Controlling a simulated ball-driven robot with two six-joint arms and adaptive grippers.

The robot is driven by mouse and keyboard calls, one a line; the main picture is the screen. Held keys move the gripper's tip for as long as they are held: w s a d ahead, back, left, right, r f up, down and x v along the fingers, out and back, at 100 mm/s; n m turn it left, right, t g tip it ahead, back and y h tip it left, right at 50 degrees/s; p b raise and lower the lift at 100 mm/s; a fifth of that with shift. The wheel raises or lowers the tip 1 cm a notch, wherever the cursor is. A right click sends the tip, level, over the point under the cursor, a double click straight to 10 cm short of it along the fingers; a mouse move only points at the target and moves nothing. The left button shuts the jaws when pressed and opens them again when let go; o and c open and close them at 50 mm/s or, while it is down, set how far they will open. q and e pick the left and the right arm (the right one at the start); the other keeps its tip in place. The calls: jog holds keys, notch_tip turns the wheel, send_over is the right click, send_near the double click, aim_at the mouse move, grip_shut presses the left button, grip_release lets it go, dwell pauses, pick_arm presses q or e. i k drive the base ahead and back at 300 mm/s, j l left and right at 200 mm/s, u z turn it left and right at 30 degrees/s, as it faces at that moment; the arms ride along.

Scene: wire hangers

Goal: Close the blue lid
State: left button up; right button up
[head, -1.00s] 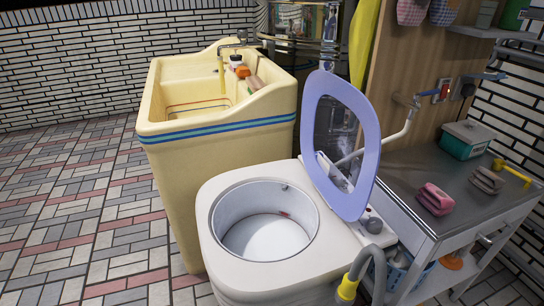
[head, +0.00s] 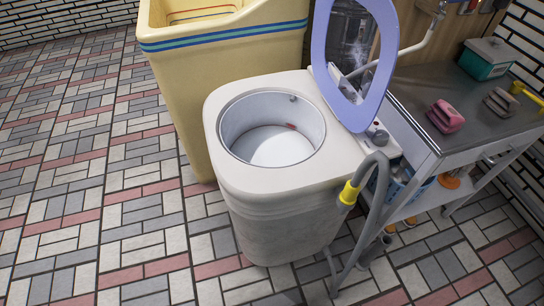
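The blue lid (head: 319,45) is a periwinkle ring with a clear centre. It stands raised, almost upright, at the right rear of the white washing tub (head: 285,212). The round metal drum opening (head: 271,130) is uncovered and looks empty apart from a small red spot on its inner wall. Neither of my grippers shows in the head view, so I cannot see their state.
A cream sink (head: 225,62) stands behind the tub. A metal cart (head: 432,90) at the right carries a pink sponge (head: 445,117), a grey sponge (head: 501,101) and a teal box (head: 487,58). A grey hose (head: 373,170) curves beside the tub. Tiled floor at the left is clear.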

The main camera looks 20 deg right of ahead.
aim_at(357, 119)
jog(key=l+u, duration=0.1)
jog(key=l, duration=0.55)
jog(key=k+l+u, duration=0.1)
jog(key=l, duration=0.5)
jog(key=k+l+u, duration=0.1)
jog(key=l, duration=0.55)
jog(key=k+l+u, duration=0.1)
jog(key=l, duration=0.5)
jog(key=k+l+u, duration=0.2)
jog(key=i+j, duration=0.05)
jog(key=i, duration=0.05)
